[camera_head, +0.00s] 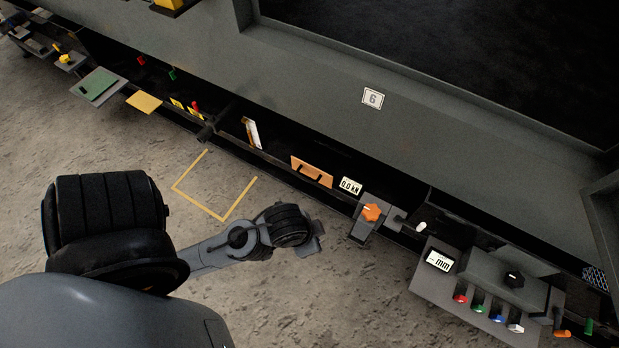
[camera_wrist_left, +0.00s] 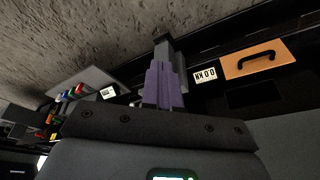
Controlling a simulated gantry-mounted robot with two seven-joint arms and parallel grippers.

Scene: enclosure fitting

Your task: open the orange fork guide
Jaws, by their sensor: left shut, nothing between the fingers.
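An orange panel with a black bar handle (camera_head: 312,172) sits in the dark front of the long grey bench; it also shows in the wrist view (camera_wrist_left: 240,62), at upper right. An orange knob (camera_head: 371,212) sits on a small grey block to the right of it. No label tells which of these is the fork guide. My left gripper (camera_head: 318,238) is in front of the bench, below the panel and to the left of the knob, apart from both. In the wrist view its fingers (camera_wrist_left: 164,80) are together and empty. My right gripper is out of view.
A "0.0 kN" display (camera_head: 350,186) sits between panel and knob. A grey console (camera_head: 425,284) with several coloured buttons stands at lower right. A yellow floor outline (camera_head: 224,217) lies left of the gripper.

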